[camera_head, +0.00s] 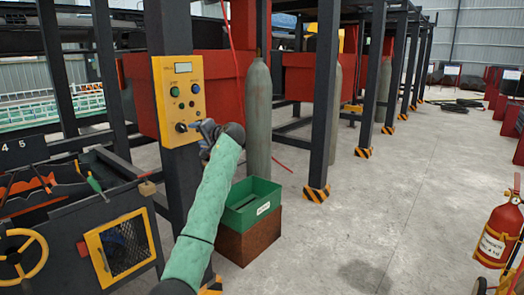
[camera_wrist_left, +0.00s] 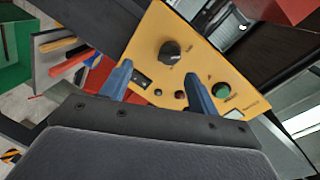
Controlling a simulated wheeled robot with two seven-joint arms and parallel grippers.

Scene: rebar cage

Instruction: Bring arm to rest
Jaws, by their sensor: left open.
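My left arm (camera_head: 205,215) reaches up from the bottom of the head view, in a green sleeve. My left gripper (camera_head: 192,126) is in front of the lower part of a yellow control panel (camera_head: 158,101) on a dark post. In the left wrist view the gripper (camera_wrist_left: 158,80) has its two blue fingers apart with nothing between them. A black rotary knob (camera_wrist_left: 170,52) on the panel shows beyond the fingertips, and a green button (camera_wrist_left: 222,90) is right of the right finger. Whether the fingers touch the panel cannot be told. My right gripper is not in view.
A green bin (camera_head: 262,205) on a brown box stands right of my arm. A grey gas cylinder (camera_head: 258,120) is behind it. A tool cart (camera_head: 70,245) with a yellow handwheel is at the left. A fire extinguisher (camera_head: 497,235) stands at right. The floor between is clear.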

